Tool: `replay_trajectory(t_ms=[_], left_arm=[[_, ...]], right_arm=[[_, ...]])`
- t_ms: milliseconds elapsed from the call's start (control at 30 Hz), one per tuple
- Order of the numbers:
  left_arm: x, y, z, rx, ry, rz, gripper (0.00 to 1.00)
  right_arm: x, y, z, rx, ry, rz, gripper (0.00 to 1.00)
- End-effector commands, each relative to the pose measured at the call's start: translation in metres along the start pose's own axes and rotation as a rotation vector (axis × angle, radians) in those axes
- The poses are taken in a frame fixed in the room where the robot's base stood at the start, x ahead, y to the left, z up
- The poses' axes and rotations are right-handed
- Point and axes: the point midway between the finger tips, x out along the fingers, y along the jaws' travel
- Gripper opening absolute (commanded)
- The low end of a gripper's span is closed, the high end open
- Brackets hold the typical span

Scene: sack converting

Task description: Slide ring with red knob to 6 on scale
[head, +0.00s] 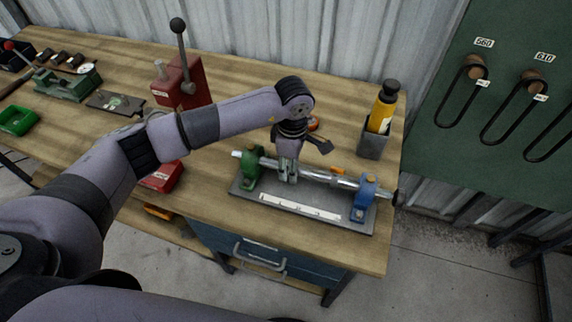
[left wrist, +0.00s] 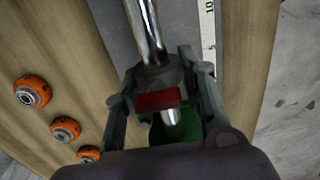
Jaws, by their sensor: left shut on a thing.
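A steel shaft (head: 330,178) lies across a grey base between a green support (head: 247,168) and a blue support (head: 363,198). A white scale strip (head: 300,207) lies along the front of the base. In the left wrist view the scale (left wrist: 209,30) shows a 10 near the top edge. My left gripper (head: 289,172) is on the shaft near the green support. In the left wrist view its fingers are shut on a dark ring (left wrist: 160,78) with a red knob (left wrist: 158,100). The ring's reading on the scale cannot be told. My right gripper is not in view.
Orange-rimmed round parts (left wrist: 65,128) lie on the wooden bench (head: 215,225) behind the fixture. A grey holder (head: 372,143) with a yellow bottle (head: 382,108) stands at the back right. A red lever press (head: 182,85) stands at the back left.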

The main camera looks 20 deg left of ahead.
Motion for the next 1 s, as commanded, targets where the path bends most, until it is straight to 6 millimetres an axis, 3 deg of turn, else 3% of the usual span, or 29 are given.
replay_trajectory(t_ms=[67, 100, 400, 767, 1000], left_arm=[[-0.001, 0.001, -0.001, -0.002, 0.001, 0.002, 0.00], [-0.001, 0.001, -0.001, -0.002, 0.001, 0.002, 0.38], [-0.001, 0.000, -0.001, -0.001, 0.002, 0.001, 0.58], [-0.004, 0.001, -0.001, 0.000, 0.002, 0.001, 0.58], [-0.044, 0.002, -0.001, 0.000, 0.001, 0.006, 0.58]], right_arm=[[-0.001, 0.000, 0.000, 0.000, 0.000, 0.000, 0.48], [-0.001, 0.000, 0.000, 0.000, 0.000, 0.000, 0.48], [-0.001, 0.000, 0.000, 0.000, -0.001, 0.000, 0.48], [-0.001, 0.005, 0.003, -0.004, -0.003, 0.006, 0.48], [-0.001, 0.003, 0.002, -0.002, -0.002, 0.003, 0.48]])
